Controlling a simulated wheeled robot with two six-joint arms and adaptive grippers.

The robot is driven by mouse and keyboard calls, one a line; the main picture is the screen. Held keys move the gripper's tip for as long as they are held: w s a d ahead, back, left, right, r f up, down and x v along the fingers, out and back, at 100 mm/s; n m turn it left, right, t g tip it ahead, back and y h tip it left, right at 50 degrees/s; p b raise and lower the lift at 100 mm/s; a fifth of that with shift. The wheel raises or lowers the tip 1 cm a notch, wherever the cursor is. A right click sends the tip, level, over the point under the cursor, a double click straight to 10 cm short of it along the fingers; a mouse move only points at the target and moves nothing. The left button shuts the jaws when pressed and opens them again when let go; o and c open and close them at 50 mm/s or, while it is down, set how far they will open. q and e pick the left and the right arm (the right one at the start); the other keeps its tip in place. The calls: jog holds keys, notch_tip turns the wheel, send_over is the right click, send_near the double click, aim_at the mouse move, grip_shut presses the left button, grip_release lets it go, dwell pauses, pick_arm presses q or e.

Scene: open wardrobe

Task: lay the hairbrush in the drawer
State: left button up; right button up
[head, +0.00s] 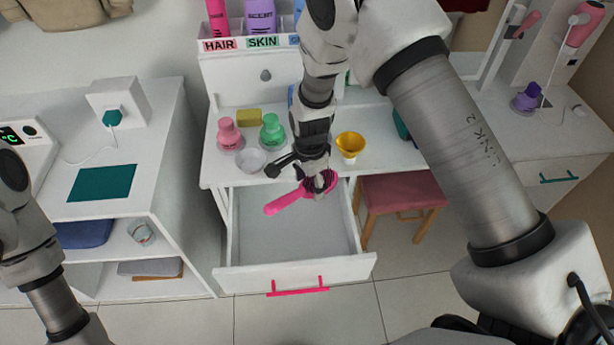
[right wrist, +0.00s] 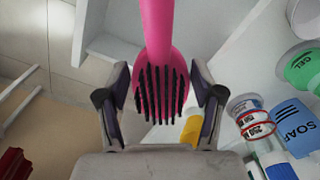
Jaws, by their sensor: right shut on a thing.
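The pink hairbrush (head: 285,203) is held by its head in my right gripper (head: 318,183), its handle pointing left and toward the drawer front. In the right wrist view the hairbrush (right wrist: 160,38) shows its dark bristles toward the camera, between the two fingers of the right gripper (right wrist: 163,92). The white drawer (head: 255,273) is pulled open, and its visible floor is empty. The hairbrush is over the rear part of the drawer; its exact height is hard to tell. My left arm shows at the left edge, but its gripper is not visible.
On the vanity top above the drawer stand a pink bottle (head: 229,134), a green bottle (head: 271,131), a clear bowl (head: 251,159) and a yellow cup (head: 350,145). A stool with a pink seat (head: 400,191) is right of the drawer. A white shelf unit (head: 160,190) is left.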

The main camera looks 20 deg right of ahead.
notch_tip(320, 180, down, 8)
jog(key=s+r+m+b, duration=0.1)
jog(key=m+b, duration=0.1)
jog(key=m, duration=0.3)
jog(key=b, duration=0.3)
send_over(313, 244)
notch_tip(313, 244, down, 8)
jog(key=shift+m, duration=0.4)
notch_tip(313, 244, down, 11)
jog(key=b, duration=0.6)
jog(key=shift+r, duration=0.1)
jog(key=o, duration=1.3)
jog(key=shift+c, duration=0.2)
jog(key=shift+o, duration=0.4)
notch_tip(313, 244, up, 10)
jog(key=p, duration=0.6)
